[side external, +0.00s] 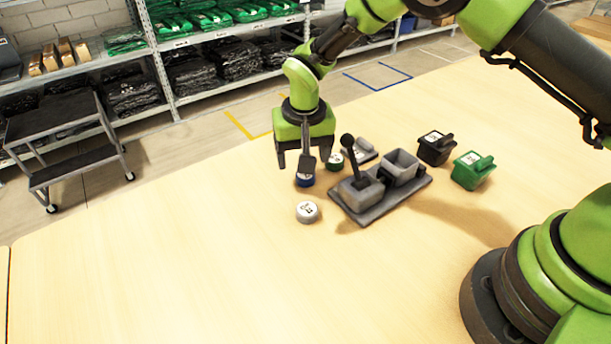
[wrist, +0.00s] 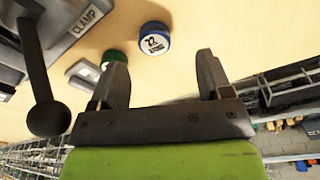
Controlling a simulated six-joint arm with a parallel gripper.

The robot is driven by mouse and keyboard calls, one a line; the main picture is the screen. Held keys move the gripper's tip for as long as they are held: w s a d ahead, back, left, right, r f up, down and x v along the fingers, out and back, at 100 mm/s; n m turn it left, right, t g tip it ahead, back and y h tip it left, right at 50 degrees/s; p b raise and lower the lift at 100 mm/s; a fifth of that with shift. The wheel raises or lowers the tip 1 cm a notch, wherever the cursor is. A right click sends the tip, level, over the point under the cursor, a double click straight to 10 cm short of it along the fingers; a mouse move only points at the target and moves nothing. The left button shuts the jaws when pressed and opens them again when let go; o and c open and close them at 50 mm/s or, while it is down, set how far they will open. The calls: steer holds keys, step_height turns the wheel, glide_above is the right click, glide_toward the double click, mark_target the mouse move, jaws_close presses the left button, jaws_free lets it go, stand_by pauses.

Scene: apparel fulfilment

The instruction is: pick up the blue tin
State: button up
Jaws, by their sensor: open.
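The blue tin (side external: 305,180) is a small round tin with a white label on its lid, standing on the table. It also shows in the wrist view (wrist: 154,40), ahead of and between the fingertips, apart from them. My gripper (side external: 298,162) is open and empty above the blue tin in the side view, and one finger partly covers the tin. Its two dark fingers also show in the wrist view (wrist: 162,70). A green tin (side external: 335,161) stands just right of the blue one, and a white tin (side external: 307,212) stands in front of it.
Right of the tins is a grey tray (side external: 377,211) with bins and an upright black-knobbed lever (side external: 355,165). A black box (side external: 435,148) and a green box (side external: 472,170) stand further right. The table's left and front are clear.

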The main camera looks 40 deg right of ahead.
mark_target(305, 177)
steer(key=shift+w+d+f, duration=0.1)
steer(key=shift+d+f, duration=0.1)
steer(key=shift+f, duration=0.7)
steer(key=shift+w+d+f, duration=0.1)
steer(key=shift+d+f, duration=0.05)
steer(key=shift+f, duration=0.7)
steer(key=shift+w+d+f, duration=0.1)
steer(key=shift+d+f, duration=0.1)
steer(key=shift+f, duration=0.7)
steer(key=c, duration=1)
